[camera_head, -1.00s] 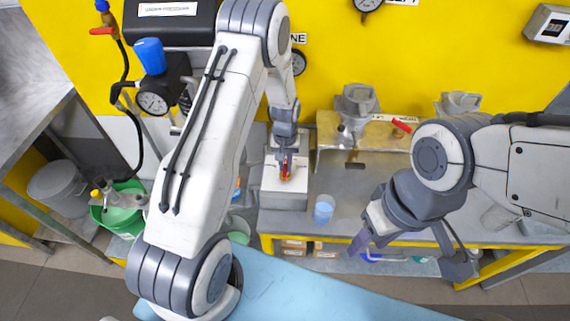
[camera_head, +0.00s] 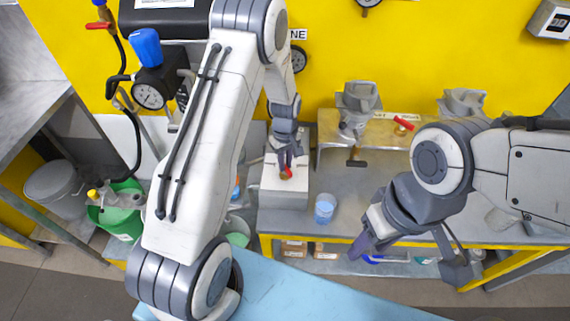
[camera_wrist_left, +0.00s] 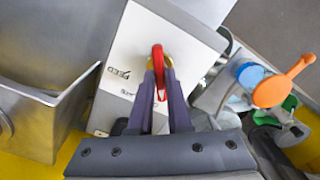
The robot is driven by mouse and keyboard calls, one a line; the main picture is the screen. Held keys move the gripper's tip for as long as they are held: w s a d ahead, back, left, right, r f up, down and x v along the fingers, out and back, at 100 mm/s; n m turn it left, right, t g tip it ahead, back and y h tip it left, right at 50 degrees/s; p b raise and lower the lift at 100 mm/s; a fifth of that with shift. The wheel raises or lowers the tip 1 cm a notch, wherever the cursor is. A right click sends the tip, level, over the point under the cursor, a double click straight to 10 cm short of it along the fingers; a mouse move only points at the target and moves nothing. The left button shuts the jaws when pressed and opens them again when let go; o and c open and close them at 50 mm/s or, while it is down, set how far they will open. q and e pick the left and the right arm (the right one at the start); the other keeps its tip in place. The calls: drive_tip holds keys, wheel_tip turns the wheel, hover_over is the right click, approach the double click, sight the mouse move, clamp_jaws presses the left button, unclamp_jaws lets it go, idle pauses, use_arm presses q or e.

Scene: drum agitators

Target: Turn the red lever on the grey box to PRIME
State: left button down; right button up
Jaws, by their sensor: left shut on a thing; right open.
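The grey box (camera_head: 284,195) stands on the bench, with a pale top face; it also shows in the left wrist view (camera_wrist_left: 135,50). The red lever (camera_head: 287,173) is on that top face, and it also shows in the left wrist view (camera_wrist_left: 159,60). My left gripper (camera_head: 285,164) is shut on the lever from above; its fingers flank the lever in the left wrist view (camera_wrist_left: 160,82). The word FEED is readable on the box; another label is partly hidden by the fingers. My right gripper (camera_head: 410,258) is open and empty in front of the bench.
A blue cup (camera_head: 325,208) stands on the bench right of the box. A metal stand (camera_head: 375,133) with another red handle (camera_head: 403,123) is behind. A pressure gauge (camera_head: 149,95) and a green tub (camera_head: 118,215) are at the left.

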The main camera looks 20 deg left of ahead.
use_arm(q)
drive_tip(key=shift+n, duration=1.1)
drive_tip(key=c, duration=0.9)
unclamp_jaws()
drive_tip(key=shift+o, duration=0.2)
drive_tip(key=shift+b, duration=0.3)
wheel_tip(320, 180, up, 11)
drive_tip(key=b, duration=0.2)
drive_tip(key=shift+f, duration=0.2)
